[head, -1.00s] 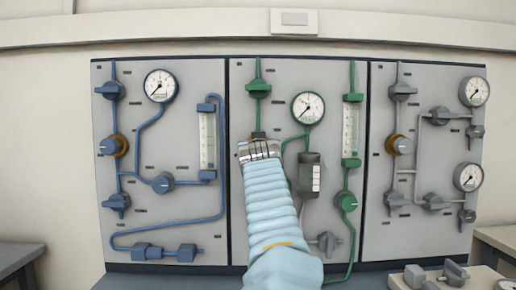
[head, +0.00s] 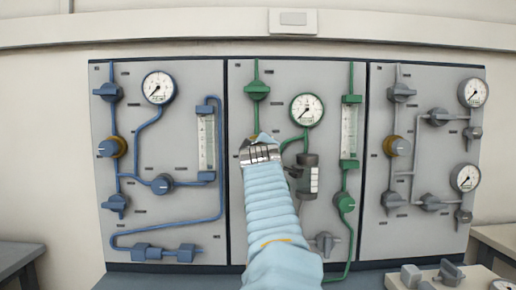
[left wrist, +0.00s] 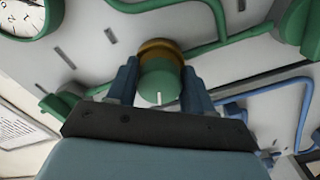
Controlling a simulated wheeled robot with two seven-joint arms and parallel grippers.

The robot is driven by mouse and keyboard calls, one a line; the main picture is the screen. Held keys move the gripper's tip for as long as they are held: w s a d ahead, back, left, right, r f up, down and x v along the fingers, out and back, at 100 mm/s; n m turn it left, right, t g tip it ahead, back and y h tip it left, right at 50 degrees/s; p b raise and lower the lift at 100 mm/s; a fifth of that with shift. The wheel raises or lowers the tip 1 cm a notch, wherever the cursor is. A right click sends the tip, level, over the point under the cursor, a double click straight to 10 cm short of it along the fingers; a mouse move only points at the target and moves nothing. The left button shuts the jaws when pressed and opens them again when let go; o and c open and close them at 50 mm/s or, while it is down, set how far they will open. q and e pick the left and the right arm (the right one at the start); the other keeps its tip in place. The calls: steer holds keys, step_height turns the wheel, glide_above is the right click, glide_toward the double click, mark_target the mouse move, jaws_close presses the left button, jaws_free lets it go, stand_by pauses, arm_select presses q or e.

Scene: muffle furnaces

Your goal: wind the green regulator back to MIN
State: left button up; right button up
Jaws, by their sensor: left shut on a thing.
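The green regulator knob (left wrist: 160,82), with a white mark on its face and a brass collar (left wrist: 157,47) behind it, shows in the left wrist view. My left gripper (left wrist: 161,78) has one dark blue finger on each side of the knob and is shut on it. In the head view my left gripper (head: 260,147) is at the middle panel, and my wrist and sleeve hide the regulator. The green gauge (head: 307,109) is just right of it; its scale is too small to read. My right gripper is not in view.
The green valve (head: 257,90) is above my gripper and a grey cylinder unit (head: 307,177) is close on its right. The blue panel (head: 185,110) is to the left and the grey panel (head: 425,85) to the right. Loose fittings (head: 450,273) lie at lower right.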

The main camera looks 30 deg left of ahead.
arm_select(q)
steer(key=shift+n, duration=2.2)
steer(key=o, duration=1)
steer(key=shift+d, duration=0.1)
steer(key=b+v, duration=0.3)
steer(key=v, duration=1)
steer(key=shift+s+d, duration=0.2)
steer(key=shift+s, duration=0.1)
